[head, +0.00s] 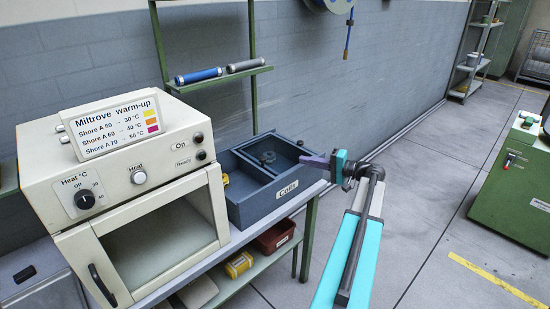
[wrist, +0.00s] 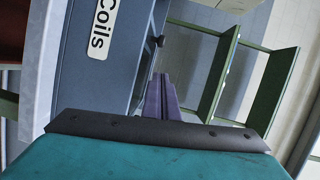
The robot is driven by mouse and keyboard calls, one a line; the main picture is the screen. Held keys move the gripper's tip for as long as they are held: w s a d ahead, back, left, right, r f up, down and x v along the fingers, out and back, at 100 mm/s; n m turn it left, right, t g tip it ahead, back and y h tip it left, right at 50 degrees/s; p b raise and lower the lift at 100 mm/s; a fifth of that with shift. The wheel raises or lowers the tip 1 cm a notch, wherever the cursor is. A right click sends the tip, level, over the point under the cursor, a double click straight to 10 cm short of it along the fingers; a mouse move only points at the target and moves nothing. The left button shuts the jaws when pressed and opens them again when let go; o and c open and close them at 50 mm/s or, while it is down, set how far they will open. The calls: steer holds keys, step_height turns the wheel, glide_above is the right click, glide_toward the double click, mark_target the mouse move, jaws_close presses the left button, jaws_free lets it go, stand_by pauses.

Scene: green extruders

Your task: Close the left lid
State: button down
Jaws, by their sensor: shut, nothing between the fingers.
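A blue-grey box (head: 243,213) labelled "Coils" stands on the bench to the right of the cream oven. Its top has a raised rim and a divider, with dark recessed areas and a dark round piece (head: 268,157) in the back part. I cannot make out clearly which panel is the left lid or how far open it is. My gripper (head: 312,161), with purple fingers, is at the box's right end, shut and empty. In the wrist view the shut fingertips (wrist: 160,78) point along the box's side (wrist: 80,75), near a small dark knob (wrist: 158,42).
The cream oven (head: 140,200) stands close on the left of the box. A green shelf (head: 220,76) with a blue cylinder (head: 198,76) and a grey cylinder (head: 245,65) is above. A red bin (head: 275,238) sits below. Open floor lies to the right.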

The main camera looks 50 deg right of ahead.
mark_target(275, 167)
steer(key=shift+d, duration=0.1)
stand_by(0.3)
steer(key=p+x, duration=0.3)
steer(key=x, duration=0.6)
steer(key=shift+w+r+p, duration=0.15)
steer(key=shift+w+p, duration=0.15)
steer(key=shift+w, duration=0.1)
steer(key=a, duration=0.1)
steer(key=w+a+p, duration=0.1)
steer(key=shift+w+a+f, duration=0.15)
steer(key=shift+a+f, duration=0.05)
steer(key=shift+a, duration=0.2)
steer(key=shift+w+a+f+p, duration=0.2)
steer(key=shift+w+a+p, duration=0.1)
steer(key=shift+a, duration=0.1)
